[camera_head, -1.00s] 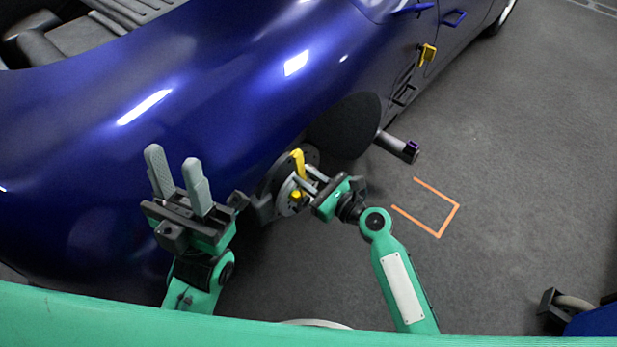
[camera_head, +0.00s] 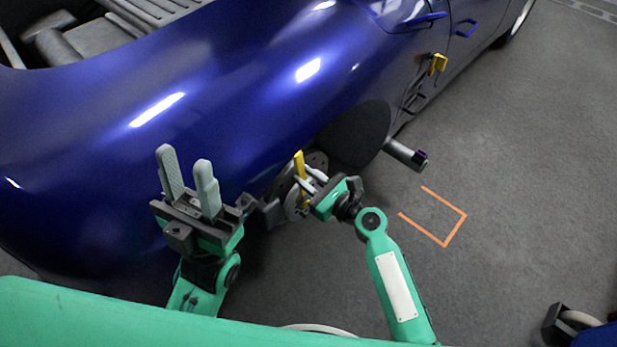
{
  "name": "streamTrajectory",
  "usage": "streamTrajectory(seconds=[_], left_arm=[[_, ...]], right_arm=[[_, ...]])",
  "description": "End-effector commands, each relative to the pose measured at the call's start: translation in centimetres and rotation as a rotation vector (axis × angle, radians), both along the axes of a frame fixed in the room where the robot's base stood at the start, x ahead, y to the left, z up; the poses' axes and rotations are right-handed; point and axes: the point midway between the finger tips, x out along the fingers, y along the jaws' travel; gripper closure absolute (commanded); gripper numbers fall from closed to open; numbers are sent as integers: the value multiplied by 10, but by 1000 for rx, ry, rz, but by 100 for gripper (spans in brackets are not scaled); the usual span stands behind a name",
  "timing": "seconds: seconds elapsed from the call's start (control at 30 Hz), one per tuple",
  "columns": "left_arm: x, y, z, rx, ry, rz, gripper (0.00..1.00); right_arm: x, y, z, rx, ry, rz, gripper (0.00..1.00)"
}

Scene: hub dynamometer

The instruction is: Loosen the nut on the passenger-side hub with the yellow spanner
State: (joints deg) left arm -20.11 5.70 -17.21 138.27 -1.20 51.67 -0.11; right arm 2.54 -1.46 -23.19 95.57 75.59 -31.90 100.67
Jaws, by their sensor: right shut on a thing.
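The yellow spanner (camera_head: 299,163) is at the grey round hub (camera_head: 291,205) beside the blue car, its upper end pointing up. My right gripper (camera_head: 303,183) reaches in from the right and is shut on the yellow spanner, in front of the hub face. The nut is hidden behind the spanner and the fingers, so I cannot tell how the spanner sits on it. My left gripper (camera_head: 188,178) is open and empty, its two grey fingers pointing up, to the left of the hub and in front of the car body.
The blue car (camera_head: 230,85) fills the upper left. A yellow piece (camera_head: 438,64) is on the car's side. An orange outline (camera_head: 455,230) marks clear grey floor. A wheeled blue object (camera_head: 595,335) stands lower right.

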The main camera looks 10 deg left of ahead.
Motion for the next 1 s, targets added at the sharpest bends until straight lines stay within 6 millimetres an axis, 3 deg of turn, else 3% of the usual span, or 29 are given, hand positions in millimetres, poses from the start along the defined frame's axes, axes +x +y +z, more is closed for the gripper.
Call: streamTrajectory(seconds=[0.17,0.5,0.87,1.0], left_arm=[[0,0,-2,0,0,0,64],[0,0,-11,0,0,0,64],[0,0,-12,0,0,0,64],[0,0,-21,0,0,0,64]], right_arm=[[-3,2,-1,-12,-18,0,100],[-28,20,-8,-127,-177,2,100],[-30,22,-9,-138,-190,1,100],[-40,29,-17,-184,-251,4,100]])
